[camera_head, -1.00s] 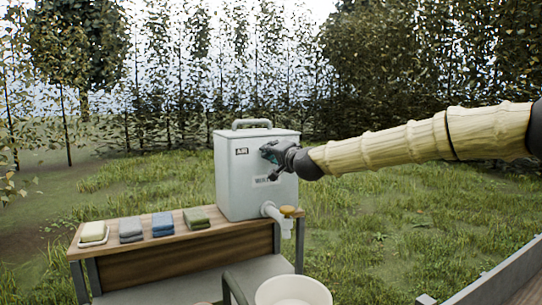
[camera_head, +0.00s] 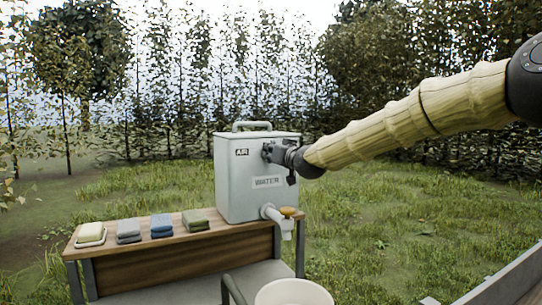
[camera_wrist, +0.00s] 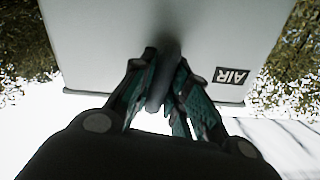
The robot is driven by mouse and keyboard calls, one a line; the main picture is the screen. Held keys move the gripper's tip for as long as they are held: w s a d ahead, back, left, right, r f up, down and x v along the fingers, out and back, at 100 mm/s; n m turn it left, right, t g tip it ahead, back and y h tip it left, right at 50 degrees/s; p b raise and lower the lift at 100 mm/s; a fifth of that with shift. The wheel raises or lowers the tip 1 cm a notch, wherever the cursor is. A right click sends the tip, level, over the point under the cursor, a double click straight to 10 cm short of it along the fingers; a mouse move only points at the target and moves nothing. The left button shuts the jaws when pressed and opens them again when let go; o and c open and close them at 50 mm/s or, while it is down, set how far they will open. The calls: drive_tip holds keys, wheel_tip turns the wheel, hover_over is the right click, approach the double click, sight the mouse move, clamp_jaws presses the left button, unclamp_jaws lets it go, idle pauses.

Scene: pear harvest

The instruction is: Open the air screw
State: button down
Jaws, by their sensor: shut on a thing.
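A light grey water container (camera_head: 232,180) stands upright at the right end of the wooden table, with an AIR label and a WATER label on its front. My gripper (camera_head: 268,152) is at the upper front of the container, just right of the AIR label. In the wrist view my gripper (camera_wrist: 165,95) has its two teal-padded fingers on both sides of a dark grey knob, the air screw (camera_wrist: 160,88), next to the AIR label. The fingers are shut on it. In the head view the screw is hidden by my gripper.
A soap dish (camera_head: 91,234) and folded cloths (camera_head: 161,225) lie along the wooden table (camera_head: 150,262). A grey rail (camera_head: 500,285) runs at the lower right.

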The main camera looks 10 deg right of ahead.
drive_tip(key=shift+f+n, duration=0.3)
drive_tip(key=shift+n, duration=0.8)
drive_tip(key=c, duration=1.4)
unclamp_jaws()
drive_tip(key=shift+o, duration=0.2)
drive_tip(key=shift+r, duration=0.1)
drive_tip(key=shift+s+r, duration=0.1)
drive_tip(key=v, duration=1.2)
